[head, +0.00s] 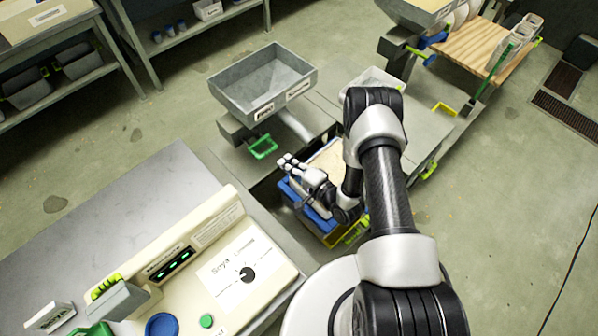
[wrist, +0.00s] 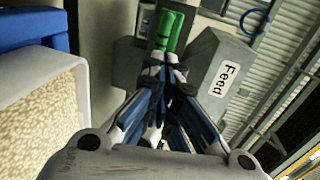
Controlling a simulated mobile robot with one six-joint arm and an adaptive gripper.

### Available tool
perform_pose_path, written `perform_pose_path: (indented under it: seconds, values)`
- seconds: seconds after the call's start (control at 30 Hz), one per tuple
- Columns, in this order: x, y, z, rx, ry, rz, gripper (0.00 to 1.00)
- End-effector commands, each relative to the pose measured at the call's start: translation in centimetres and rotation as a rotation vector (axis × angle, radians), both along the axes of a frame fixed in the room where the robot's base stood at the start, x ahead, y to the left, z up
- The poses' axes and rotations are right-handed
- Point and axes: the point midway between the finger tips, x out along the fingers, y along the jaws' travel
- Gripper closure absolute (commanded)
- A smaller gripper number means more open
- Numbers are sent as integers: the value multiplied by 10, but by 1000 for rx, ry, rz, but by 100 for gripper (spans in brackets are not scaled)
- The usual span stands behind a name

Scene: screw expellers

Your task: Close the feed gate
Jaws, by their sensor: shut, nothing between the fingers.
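The feed gate's green handle (head: 263,148) sticks out below the grey feed hopper (head: 262,82) at upper centre of the head view. In the wrist view the green handle (wrist: 168,30) stands just beyond my fingertips, beside a grey box face labelled "Feed" (wrist: 225,75). I cannot tell how far the gate is open. My gripper (head: 287,160) is shut and empty, to the lower right of the handle in the head view. In the wrist view my fingers (wrist: 165,65) meet in front of the handle and partly overlap its lower end; contact is unclear.
A cream control panel (head: 215,255) with a "Soya" label and dial stands at lower left. A blue bin (head: 312,207) lies beneath my gripper. Beige grain (wrist: 40,118) in a white-rimmed container is close on the left in the wrist view. A second machine (head: 415,45) stands at upper right.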

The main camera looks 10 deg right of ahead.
Motion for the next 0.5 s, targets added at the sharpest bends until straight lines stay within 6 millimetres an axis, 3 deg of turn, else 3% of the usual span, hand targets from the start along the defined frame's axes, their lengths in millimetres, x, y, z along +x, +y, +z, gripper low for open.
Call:
perform_pose_path:
  seconds: [0.2,0.5]
  values:
    - [30,21,-8,0,-1,2,100]
    - [43,29,-11,0,1,-1,100]
